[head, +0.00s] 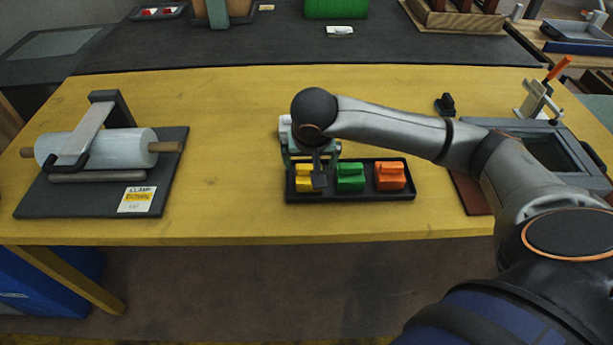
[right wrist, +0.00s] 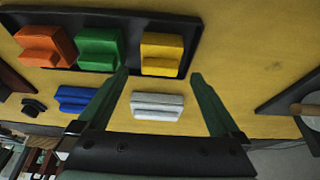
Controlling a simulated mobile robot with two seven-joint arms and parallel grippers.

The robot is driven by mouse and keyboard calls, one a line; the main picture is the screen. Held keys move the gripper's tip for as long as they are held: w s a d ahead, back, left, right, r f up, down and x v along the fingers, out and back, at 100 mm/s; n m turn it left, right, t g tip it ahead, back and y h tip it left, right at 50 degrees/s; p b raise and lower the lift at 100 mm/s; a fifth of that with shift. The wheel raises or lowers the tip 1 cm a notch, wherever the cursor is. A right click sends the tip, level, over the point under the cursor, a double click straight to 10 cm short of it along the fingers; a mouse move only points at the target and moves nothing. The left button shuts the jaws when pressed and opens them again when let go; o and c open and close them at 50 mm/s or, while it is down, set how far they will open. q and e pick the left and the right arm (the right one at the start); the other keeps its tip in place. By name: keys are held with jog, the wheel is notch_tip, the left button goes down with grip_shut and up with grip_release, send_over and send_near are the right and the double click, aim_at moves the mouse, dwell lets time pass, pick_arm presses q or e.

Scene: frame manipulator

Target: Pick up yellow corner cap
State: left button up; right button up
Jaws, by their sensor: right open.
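The yellow corner cap (head: 304,184) sits at the left end of a black tray (head: 345,198) on the yellow table. It also shows in the right wrist view (right wrist: 161,54), between and just beyond the fingertips. My right gripper (right wrist: 160,74) is open and empty, its green fingers pointing towards the yellow cap. In the head view the right gripper (head: 310,165) hangs over the tray's left end and hides part of the cap. Whether a finger touches the cap, I cannot tell. My left gripper is out of view.
Green (head: 351,177) and orange (head: 391,176) caps share the tray. White (right wrist: 157,106) and blue (right wrist: 76,98) caps lie on the table behind it. A roll on a dark stand (head: 100,150) is at left, a dark-framed panel (head: 560,152) at right. Table between roll and tray is clear.

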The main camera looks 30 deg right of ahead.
aim_at(309, 168)
jog(key=x, duration=0.5)
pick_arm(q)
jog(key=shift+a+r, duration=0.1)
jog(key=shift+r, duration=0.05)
pick_arm(e)
jog(key=shift+r, duration=0.1)
jog(key=c, duration=1.2)
jog(key=shift+r, duration=0.1)
jog(key=shift+c, duration=0.2)
